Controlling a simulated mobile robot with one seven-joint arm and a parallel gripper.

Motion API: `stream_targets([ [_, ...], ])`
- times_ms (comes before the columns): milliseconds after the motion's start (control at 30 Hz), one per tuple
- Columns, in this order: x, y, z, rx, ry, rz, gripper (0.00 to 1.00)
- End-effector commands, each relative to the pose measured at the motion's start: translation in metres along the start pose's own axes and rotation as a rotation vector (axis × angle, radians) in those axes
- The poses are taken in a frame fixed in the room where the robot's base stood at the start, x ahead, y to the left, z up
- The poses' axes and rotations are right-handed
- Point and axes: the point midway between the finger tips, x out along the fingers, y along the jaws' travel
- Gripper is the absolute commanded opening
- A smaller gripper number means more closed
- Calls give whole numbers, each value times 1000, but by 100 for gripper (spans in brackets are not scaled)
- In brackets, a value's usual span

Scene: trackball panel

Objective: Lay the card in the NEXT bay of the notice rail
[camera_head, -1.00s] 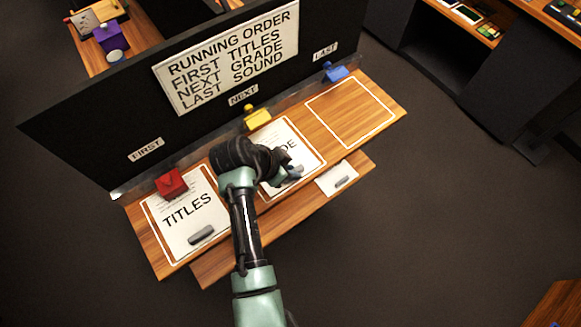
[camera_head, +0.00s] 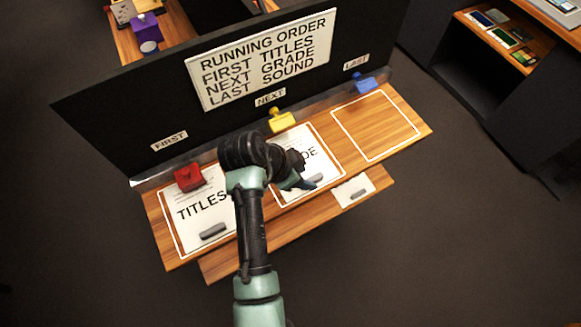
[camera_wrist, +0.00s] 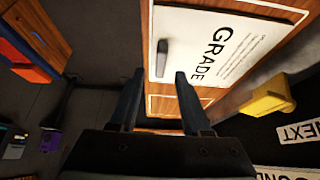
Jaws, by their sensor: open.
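The white GRADE card (camera_head: 318,145) lies flat in the NEXT bay, below the NEXT label (camera_head: 270,97) and the yellow clip (camera_head: 281,121). My arm hides part of it. In the wrist view the card (camera_wrist: 205,30) shows its word and a grey grip tab (camera_wrist: 162,58). My gripper (camera_head: 298,183) is over the card's near part, beside its grip tab (camera_head: 314,181). In the wrist view the two fingers (camera_wrist: 159,75) are apart with nothing between them. The notice rail (camera_head: 425,125) runs along the foot of the black panel.
The TITLES card (camera_head: 195,222) lies in the FIRST bay by a red clip (camera_head: 189,177). The LAST bay (camera_head: 375,125) is empty, with a blue clip (camera_head: 366,83) behind it. A smaller white card (camera_head: 343,196) with a grey tab lies on the lower ledge.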

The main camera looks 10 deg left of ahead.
Motion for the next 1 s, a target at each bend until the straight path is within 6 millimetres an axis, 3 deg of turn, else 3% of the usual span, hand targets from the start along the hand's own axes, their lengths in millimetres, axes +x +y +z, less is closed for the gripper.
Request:
stream_targets([
  [300,-65,-2,1,-2,2,-5,48],
  [500,-84,-1,0,-1,1,-2,48],
  [700,-90,-6,-6,-5,7,-30,48],
  [767,-98,-18,-19,-17,24,-97,48],
  [867,-130,-50,-63,-59,107,-304,48],
  [967,-191,-82,-128,-114,289,-570,48],
  [1000,-222,-88,-154,-134,386,-669,48],
])
